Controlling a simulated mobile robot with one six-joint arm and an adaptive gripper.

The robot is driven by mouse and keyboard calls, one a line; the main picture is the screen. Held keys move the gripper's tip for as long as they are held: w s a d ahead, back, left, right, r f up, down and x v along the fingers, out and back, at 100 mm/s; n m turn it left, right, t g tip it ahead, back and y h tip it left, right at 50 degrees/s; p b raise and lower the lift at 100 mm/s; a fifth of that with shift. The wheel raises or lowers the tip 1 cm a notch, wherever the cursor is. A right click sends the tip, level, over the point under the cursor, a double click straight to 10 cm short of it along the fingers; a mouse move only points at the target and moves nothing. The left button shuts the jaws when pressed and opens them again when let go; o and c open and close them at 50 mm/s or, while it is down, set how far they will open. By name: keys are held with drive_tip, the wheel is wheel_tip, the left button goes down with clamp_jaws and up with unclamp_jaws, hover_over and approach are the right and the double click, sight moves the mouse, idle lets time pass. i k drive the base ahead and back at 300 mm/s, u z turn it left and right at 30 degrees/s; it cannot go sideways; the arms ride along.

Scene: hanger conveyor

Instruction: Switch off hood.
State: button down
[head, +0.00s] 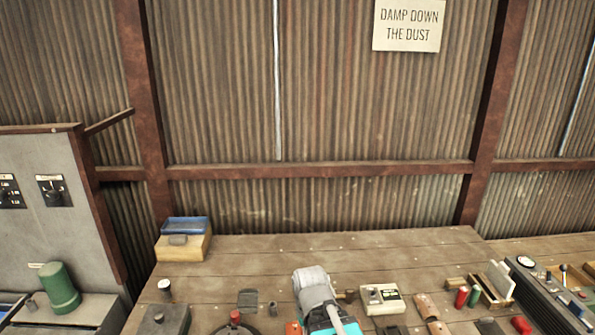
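No hood can be made out for certain, and no control is readably labelled for one. A grey cabinet (40,150) at the left carries a black rotary switch (53,190) and a second dark dial plate (10,191) with small markings too fine to read. A dark control console (545,292) with a lever, a round gauge and buttons stands at the right edge. A grey and teal part of what looks like my arm rises at the bottom centre; my gripper cannot be made out.
A wooden bench (350,245) runs along a corrugated wall. A wooden box with a blue top (184,238) stands at its back left. A green cylinder (60,288) stands left of the bench. A small cream box (382,299) and several small items crowd the front; the back middle is clear.

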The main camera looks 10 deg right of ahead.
sight(548, 273)
drive_tip(key=z, duration=1.95)
